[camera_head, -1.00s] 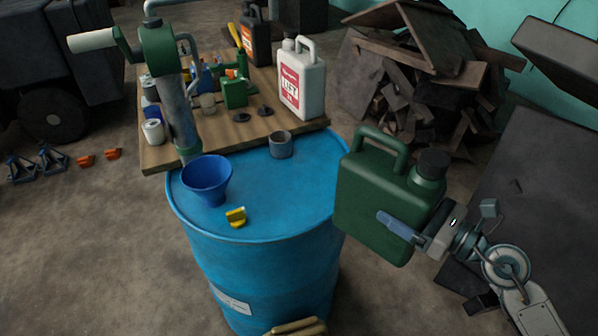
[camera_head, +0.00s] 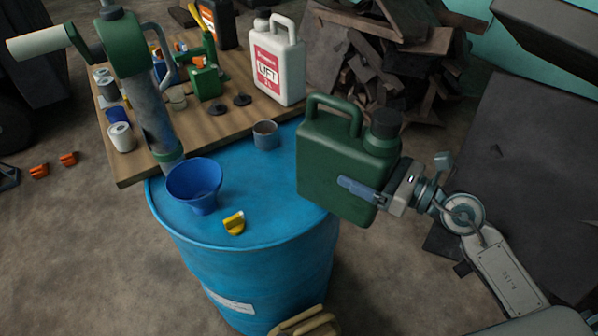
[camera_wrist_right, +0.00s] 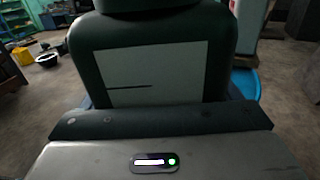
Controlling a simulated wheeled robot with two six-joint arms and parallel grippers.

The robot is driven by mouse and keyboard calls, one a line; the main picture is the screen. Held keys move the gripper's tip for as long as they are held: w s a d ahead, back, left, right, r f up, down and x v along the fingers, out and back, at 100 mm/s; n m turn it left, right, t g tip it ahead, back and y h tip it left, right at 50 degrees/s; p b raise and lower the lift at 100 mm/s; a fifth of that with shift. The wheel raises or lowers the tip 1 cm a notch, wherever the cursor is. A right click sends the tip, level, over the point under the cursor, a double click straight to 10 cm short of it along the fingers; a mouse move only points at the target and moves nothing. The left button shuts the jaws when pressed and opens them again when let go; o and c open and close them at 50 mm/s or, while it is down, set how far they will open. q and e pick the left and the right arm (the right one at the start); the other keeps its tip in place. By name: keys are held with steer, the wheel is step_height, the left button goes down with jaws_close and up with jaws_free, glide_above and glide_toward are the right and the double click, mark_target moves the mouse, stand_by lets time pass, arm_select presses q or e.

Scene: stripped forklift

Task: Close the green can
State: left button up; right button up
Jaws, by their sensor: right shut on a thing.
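The green can (camera_head: 345,165) is a dark green jerry can with a moulded handle and a dark round top (camera_head: 386,124) on its neck. It hangs nearly upright beside and over the right rim of the blue drum (camera_head: 250,225). My right gripper (camera_head: 358,188) is shut on the can's lower body, with one blue-grey finger across the face. In the right wrist view the can (camera_wrist_right: 150,60) fills the space ahead of the gripper, and its top is cut off. A small yellow cap-like piece (camera_head: 234,223) lies on the drum. My left gripper is not in view.
A blue funnel (camera_head: 195,187) and grey cup (camera_head: 266,135) stand on the drum. A hand pump (camera_head: 140,75) rises at its left. The wooden board (camera_head: 205,130) behind holds a white jug (camera_head: 277,60), small green can (camera_head: 204,83) and black discs (camera_head: 230,104). The drum's front top is mostly clear.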

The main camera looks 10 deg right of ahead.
steer(key=w+a+p, duration=0.2)
steer(key=w+a, duration=0.1)
steer(key=w, duration=0.4)
steer(key=w+a+p, duration=0.2)
steer(key=w+a, duration=0.1)
steer(key=w, duration=0.4)
steer(key=shift+f, duration=0.45)
steer(key=shift+w, duration=0.1)
steer(key=f+p, duration=0.1)
steer(key=f, duration=0.2)
steer(key=shift+w+a+f+p, duration=0.2)
steer(key=shift+w+f+p, duration=0.1)
steer(key=shift+w+p, duration=0.1)
